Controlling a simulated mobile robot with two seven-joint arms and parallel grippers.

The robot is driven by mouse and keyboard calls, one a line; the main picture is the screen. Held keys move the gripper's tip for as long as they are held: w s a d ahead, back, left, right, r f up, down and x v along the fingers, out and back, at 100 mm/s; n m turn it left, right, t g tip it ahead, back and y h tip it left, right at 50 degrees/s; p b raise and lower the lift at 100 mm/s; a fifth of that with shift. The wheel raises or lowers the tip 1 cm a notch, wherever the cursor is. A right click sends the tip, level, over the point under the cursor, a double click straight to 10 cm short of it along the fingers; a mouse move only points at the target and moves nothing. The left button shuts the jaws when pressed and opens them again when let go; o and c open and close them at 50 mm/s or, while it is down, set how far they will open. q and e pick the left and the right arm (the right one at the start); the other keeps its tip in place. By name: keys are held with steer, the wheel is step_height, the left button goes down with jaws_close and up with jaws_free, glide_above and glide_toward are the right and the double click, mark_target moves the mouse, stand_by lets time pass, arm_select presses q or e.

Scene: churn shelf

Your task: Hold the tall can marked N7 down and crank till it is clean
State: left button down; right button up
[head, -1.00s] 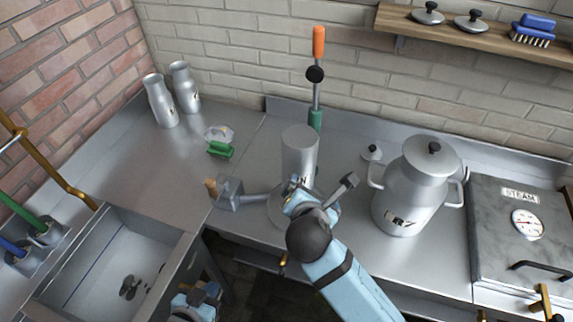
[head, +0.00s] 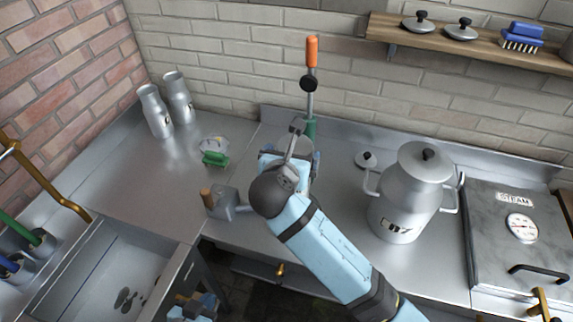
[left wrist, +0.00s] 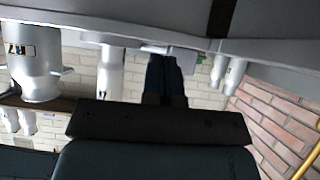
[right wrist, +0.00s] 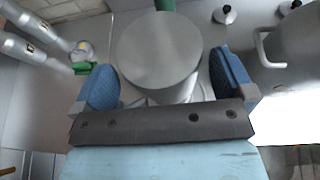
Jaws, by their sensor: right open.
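The tall can (right wrist: 158,48) is a plain silver cylinder. It stands between the spread blue fingers of my open right gripper (right wrist: 166,85) in the right wrist view, with its flat round top facing the camera. In the head view my right arm hides most of it, and its marking is hidden. A grey crank box (head: 223,203) with a wooden handle (head: 207,198) stands left of it, apart from both grippers. My left gripper (head: 195,305) is low at the front edge, below the counter. Its dark fingers (left wrist: 166,75) are together and empty in the left wrist view.
A large lidded churn (head: 405,195) stands right of the can, with a small lid (head: 366,160) near it. A green brush (head: 214,158) and two small cans (head: 155,110) are at left. An orange-handled lever (head: 312,60) rises behind. The sink (head: 100,270) is front left.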

steer(key=shift+x, duration=1.3)
